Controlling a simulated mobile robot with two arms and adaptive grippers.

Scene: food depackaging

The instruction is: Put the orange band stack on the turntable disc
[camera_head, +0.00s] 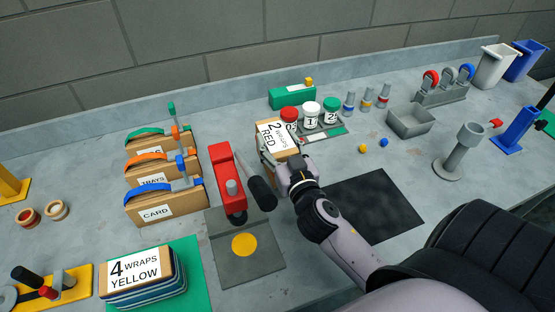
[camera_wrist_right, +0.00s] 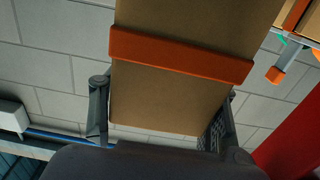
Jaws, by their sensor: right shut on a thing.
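A brown stack with an orange band (camera_wrist_right: 180,55) is between the two fingers of my right gripper (camera_wrist_right: 160,120) in the wrist view. In the head view this stack (camera_head: 278,136) carries a label reading "2 WRAPS RED". My right gripper (camera_head: 287,165) is shut on it, just right of the red press-like device; I cannot tell its height above the table. My left gripper is not in view.
A red device (camera_head: 226,180) with a black handle stands left of the held stack. Labelled cartons (camera_head: 165,207) and a "4 WRAPS YELLOW" stack (camera_head: 143,275) are at left. Coloured-lid jars (camera_head: 311,113) stand behind. A dark mat (camera_head: 375,203) lies clear at right.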

